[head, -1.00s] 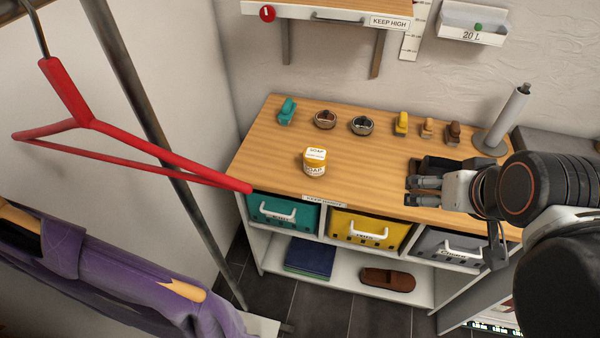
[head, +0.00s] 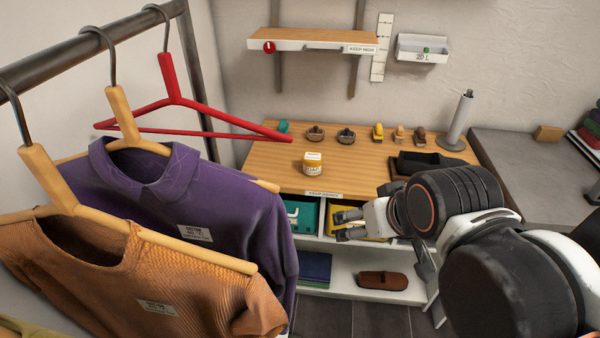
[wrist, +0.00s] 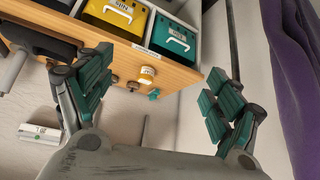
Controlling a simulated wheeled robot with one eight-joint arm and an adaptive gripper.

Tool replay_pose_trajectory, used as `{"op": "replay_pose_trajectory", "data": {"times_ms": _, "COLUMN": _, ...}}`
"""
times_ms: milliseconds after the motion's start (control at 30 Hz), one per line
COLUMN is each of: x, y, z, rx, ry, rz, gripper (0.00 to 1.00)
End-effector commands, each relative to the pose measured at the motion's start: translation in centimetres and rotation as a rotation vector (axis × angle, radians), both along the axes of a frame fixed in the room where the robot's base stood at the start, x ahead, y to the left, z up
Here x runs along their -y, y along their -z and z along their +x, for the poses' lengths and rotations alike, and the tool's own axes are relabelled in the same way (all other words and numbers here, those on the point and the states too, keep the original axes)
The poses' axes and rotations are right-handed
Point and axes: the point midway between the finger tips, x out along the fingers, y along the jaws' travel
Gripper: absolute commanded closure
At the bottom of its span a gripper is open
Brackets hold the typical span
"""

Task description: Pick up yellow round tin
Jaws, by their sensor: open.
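The yellow round tin (head: 313,163) stands upright on the wooden counter top, with a white label and a pale lid. In the wrist view the tin (wrist: 147,74) shows small and far off, between my open fingers. My gripper (head: 342,226) is open and empty, in front of the counter's front edge and to the lower right of the tin. In the wrist view its two green-padded fingers (wrist: 160,98) are spread wide. The tin is well apart from the gripper.
Hanging shirts (head: 190,200) and a red hanger (head: 175,100) crowd the left. A shelf (head: 310,40) hangs above. The counter around the tin is clear.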

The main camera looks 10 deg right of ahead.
Motion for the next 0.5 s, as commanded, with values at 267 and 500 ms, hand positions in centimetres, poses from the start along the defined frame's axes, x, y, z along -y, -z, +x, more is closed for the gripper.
{"op": "replay_pose_trajectory", "data": {"times_ms": 267, "x": -0.4, "y": -0.2, "z": 1.8, "rx": 0.005, "ry": -0.033, "rz": 0.008, "gripper": 0.16}}
{"op": "replay_pose_trajectory", "data": {"times_ms": 500, "x": -0.8, "y": -0.2, "z": 4.2, "rx": 0.014, "ry": -0.080, "rz": 0.017, "gripper": 0.16}}
